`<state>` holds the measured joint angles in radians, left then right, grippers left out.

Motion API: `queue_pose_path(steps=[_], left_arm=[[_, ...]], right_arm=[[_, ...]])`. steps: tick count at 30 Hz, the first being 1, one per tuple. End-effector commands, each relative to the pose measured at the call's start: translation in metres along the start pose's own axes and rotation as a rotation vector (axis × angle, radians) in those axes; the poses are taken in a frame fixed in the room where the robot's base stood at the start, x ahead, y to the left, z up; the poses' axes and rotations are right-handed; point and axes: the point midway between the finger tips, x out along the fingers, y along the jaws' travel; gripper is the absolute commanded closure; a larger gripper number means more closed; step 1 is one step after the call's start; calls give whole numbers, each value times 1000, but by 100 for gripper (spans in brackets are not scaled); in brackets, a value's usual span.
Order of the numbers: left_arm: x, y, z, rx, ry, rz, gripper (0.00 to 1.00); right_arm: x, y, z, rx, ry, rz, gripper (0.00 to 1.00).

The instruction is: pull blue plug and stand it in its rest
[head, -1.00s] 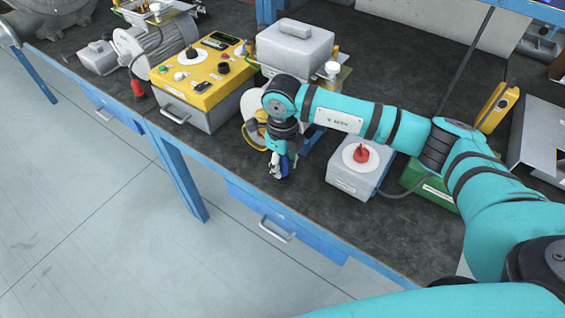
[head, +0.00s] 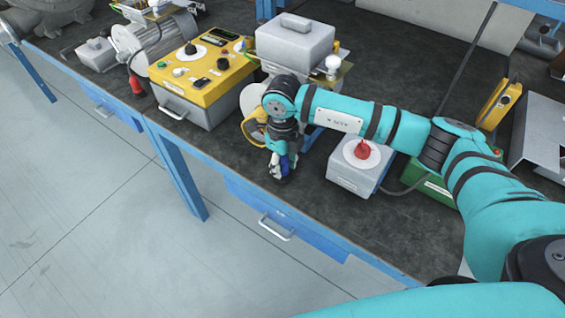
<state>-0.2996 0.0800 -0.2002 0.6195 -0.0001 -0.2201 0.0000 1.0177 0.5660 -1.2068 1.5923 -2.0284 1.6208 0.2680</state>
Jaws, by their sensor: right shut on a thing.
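My right gripper (head: 281,170) points down near the front edge of the bench, left of the grey box with the red knob. It is shut on the blue plug (head: 285,162), of which only a small blue part shows between the fingers. My wrist and fingers hide the rest of the plug. I cannot tell whether the plug touches anything below. The plug's rest cannot be made out in this view. My left gripper is not in view.
A grey box with a red knob (head: 362,150) stands right of my gripper. A yellow-topped control box (head: 203,72) and a grey-lidded unit (head: 294,45) stand behind left. The dark bench top (head: 330,215) is clear in front, up to its blue edge.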

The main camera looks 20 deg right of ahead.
Motion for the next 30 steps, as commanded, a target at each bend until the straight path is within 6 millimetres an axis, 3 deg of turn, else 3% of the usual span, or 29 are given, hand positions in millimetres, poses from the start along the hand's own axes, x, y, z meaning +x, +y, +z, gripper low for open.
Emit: queue_pose_path(steps=[12, 13, 18, 26, 30], left_arm=[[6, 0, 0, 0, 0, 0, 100], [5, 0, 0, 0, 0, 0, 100], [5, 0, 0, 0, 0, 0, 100], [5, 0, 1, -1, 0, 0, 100], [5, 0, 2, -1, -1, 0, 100]], right_arm=[[7, 0, 0, 0, 0, 0, 100], [6, 0, 0, 0, 0, 0, 64], [6, 0, 0, 0, 0, 0, 42], [6, 0, 0, 0, 0, 0, 40], [-4, 0, 1, 0, -3, -1, 40]])
